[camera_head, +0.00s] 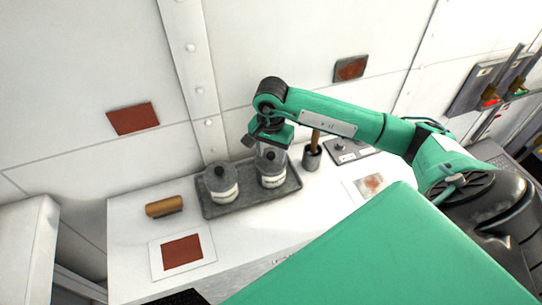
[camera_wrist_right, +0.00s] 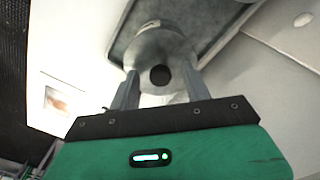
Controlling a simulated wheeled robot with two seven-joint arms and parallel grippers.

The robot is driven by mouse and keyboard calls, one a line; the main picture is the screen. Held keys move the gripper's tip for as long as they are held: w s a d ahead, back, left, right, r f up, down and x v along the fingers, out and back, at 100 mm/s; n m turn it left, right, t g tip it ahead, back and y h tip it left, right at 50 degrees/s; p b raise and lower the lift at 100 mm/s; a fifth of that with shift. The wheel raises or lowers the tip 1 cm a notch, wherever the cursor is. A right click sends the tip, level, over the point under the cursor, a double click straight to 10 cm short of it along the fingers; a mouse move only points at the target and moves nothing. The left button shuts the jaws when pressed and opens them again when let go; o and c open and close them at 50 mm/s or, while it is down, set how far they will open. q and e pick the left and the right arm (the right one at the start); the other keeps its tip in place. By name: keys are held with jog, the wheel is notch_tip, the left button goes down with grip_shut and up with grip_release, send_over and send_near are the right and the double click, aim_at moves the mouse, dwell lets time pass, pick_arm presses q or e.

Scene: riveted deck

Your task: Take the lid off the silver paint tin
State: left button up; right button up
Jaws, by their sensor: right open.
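Two tins with grey lids, dark knobs and pale bands stand in a grey tray (camera_head: 250,198). The left tin (camera_head: 222,186) is clear of my arm. My right gripper (camera_head: 270,155) is over the right tin (camera_head: 273,180) and hides part of its lid. In the right wrist view, the fingers of my right gripper (camera_wrist_right: 160,78) are open on either side of that tin's dark knob (camera_wrist_right: 160,75). The silvery-grey lid (camera_wrist_right: 158,48) lies behind them. I cannot tell whether the fingers touch it. My left gripper is not in view.
A brown roll (camera_head: 164,206) and a card with a red-brown square (camera_head: 182,252) lie left of the tray on the white bench. A grey pot (camera_head: 311,158) with a wooden handle stands close to the tray's right. The bench's front left is mostly clear.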

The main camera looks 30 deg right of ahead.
jog(key=shift+f, duration=0.15)
grip_shut()
dwell(0.4)
